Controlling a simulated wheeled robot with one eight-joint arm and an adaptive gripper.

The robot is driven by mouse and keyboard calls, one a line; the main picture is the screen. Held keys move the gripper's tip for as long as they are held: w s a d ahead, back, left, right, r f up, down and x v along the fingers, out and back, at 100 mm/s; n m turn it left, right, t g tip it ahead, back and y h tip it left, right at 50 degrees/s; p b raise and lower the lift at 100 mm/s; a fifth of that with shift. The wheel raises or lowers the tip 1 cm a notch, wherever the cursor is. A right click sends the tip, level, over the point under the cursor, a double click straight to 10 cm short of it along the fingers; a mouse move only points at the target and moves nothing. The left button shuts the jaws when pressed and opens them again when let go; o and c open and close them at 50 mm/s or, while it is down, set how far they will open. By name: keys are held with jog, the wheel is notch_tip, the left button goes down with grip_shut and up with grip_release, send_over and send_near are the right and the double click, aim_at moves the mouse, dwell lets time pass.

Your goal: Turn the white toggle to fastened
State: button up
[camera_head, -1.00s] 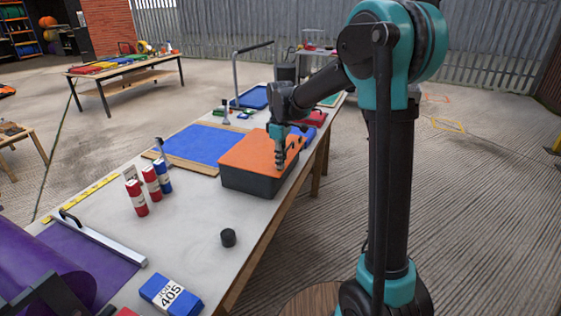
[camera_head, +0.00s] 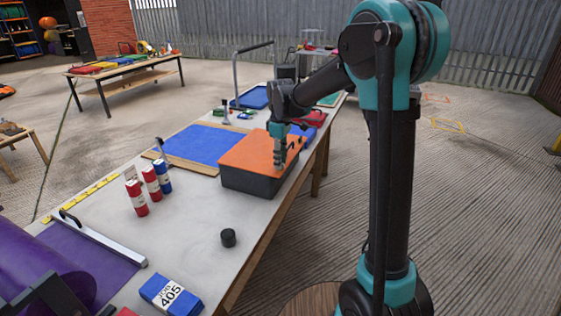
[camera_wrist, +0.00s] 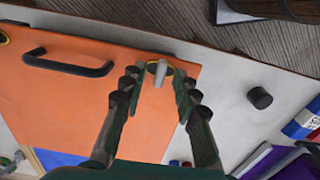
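The white toggle (camera_wrist: 160,72) is a small pale lever on a dark round base with a yellow edge. It sits near the edge of the orange panel (camera_wrist: 60,105) on top of a dark box (camera_head: 250,183). In the wrist view my gripper (camera_wrist: 160,78) has its two fingers apart, one on each side of the toggle, with orange showing between. I cannot tell how high the fingertips are above the panel. In the head view my gripper (camera_head: 279,160) is over the box's right part and hides the toggle.
A black handle (camera_wrist: 68,62) stands on the orange panel. A black cylinder (camera_head: 228,238), red bottles (camera_head: 136,197) and a blue packet (camera_head: 171,294) are on the grey table (camera_head: 195,230). A blue sheet (camera_head: 200,143) lies behind the box.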

notch_tip(320, 180, up, 11)
jog(key=shift+r, duration=0.2)
dwell(0.4)
